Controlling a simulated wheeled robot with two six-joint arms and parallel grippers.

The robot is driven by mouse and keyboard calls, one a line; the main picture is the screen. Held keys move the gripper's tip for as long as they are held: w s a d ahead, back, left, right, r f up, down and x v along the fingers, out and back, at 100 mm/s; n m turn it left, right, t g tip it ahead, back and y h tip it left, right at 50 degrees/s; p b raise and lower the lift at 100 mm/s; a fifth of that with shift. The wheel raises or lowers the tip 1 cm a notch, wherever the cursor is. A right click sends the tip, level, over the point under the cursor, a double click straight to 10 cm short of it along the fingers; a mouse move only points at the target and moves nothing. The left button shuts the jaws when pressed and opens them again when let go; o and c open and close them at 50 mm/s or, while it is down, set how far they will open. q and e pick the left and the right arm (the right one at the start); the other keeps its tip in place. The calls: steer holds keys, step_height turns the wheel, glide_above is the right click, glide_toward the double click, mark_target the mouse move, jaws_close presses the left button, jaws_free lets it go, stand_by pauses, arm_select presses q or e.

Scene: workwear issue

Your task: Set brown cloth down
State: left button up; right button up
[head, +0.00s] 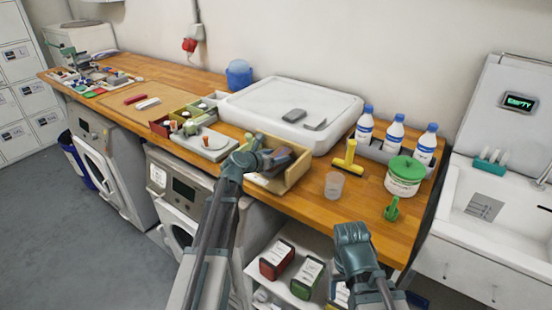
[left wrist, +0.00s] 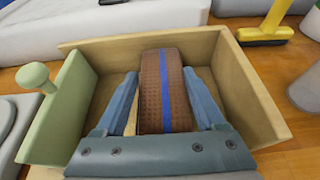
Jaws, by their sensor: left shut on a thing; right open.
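The brown cloth (left wrist: 163,92) is a rolled or folded piece with a blue stripe along it. It sits between the two fingers of my left gripper (left wrist: 165,100), which is shut on it. In the left wrist view the cloth is within the walls of an open wooden box (left wrist: 258,95); I cannot tell whether it touches the floor. In the head view my left gripper (head: 268,158) is at this box (head: 298,172) on the worktop, and the cloth is mostly hidden. My right gripper (head: 351,233) is open and empty in front of the worktop's edge.
A yellow squeegee (head: 347,158), a clear cup (head: 334,185) and a green-lidded tub (head: 404,176) are to the right. A white tray (head: 255,108) lies behind. Several bottles stand at the back right.

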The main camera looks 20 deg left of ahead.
arm_select(q)
steer(key=shift+f, duration=0.1)
steer(key=o, duration=1.3)
steer(key=shift+s+r, duration=0.15)
steer(key=shift+r, duration=0.15)
steer(key=p+v, duration=0.4)
steer(key=v, duration=0.7)
steer(key=shift+s+a+p, duration=0.2)
steer(key=shift+s+p, duration=0.05)
steer(key=shift+p, duration=0.05)
